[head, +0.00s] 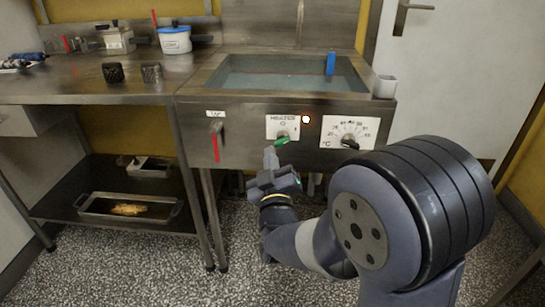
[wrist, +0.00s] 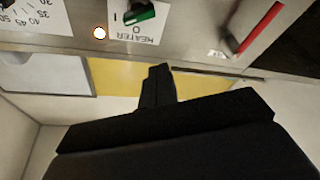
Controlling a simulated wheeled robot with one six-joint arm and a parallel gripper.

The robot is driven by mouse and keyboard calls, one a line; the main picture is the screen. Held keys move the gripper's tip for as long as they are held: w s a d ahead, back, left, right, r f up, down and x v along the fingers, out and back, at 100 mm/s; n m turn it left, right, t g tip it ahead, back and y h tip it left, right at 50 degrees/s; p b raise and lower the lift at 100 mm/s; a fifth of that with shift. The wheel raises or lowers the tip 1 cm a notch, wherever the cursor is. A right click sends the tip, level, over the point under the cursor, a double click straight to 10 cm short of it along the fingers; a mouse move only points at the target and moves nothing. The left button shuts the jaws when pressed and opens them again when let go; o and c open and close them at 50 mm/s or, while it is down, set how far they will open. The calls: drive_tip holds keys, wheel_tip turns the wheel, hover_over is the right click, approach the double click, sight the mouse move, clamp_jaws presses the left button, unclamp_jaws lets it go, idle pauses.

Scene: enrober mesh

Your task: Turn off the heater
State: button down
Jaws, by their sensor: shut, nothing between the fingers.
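The heater switch is a green knob (head: 282,141) on a white plate labelled HEATER (head: 283,124) on the front panel of the steel bath. The knob also shows upside down at the top of the wrist view (wrist: 143,13). Its handle lies slantwise, with its pale mark towards the I side. My gripper (head: 270,155) is shut and empty, just below and left of the knob in the head view. In the wrist view its fingertips (wrist: 159,70) show apart from the knob.
A temperature dial (head: 349,141) is right of the switch, and a red-handled valve (head: 215,145) is left. The bath (head: 215,75) holds liquid and a blue object (head: 330,63). A white cup (head: 384,87) stands at its right corner. A steel table (head: 80,82) adjoins on the left.

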sight(282, 140)
drive_tip(key=b+x, duration=0.1)
drive_tip(key=x, duration=0.7)
drive_tip(key=shift+d+f+b, duration=0.3)
drive_tip(key=shift+f, duration=0.3)
drive_tip(key=shift+d+f+b, duration=0.3)
drive_tip(key=shift+d+f, duration=0.05)
drive_tip(key=shift+f, duration=0.25)
drive_tip(key=shift+d+f, duration=0.4)
drive_tip(key=shift+f, duration=0.15)
drive_tip(key=shift+f+n+g+y+b, duration=0.15)
drive_tip(key=shift+n+g+y+b, duration=0.3)
drive_tip(key=shift+n, duration=0.95)
drive_tip(key=n, duration=0.1)
drive_tip(key=n+y, duration=0.1)
drive_tip(key=n, duration=0.1)
drive_tip(key=n+g, duration=0.1)
drive_tip(key=n, duration=0.1)
drive_tip(key=shift+f, duration=0.3)
drive_tip(key=n, duration=0.2)
drive_tip(key=n+g, duration=0.1)
drive_tip(key=n, duration=0.1)
drive_tip(key=n+g, duration=0.1)
drive_tip(key=n, duration=0.1)
drive_tip(key=shift+d+f, duration=0.15)
drive_tip(key=shift+f, duration=0.2)
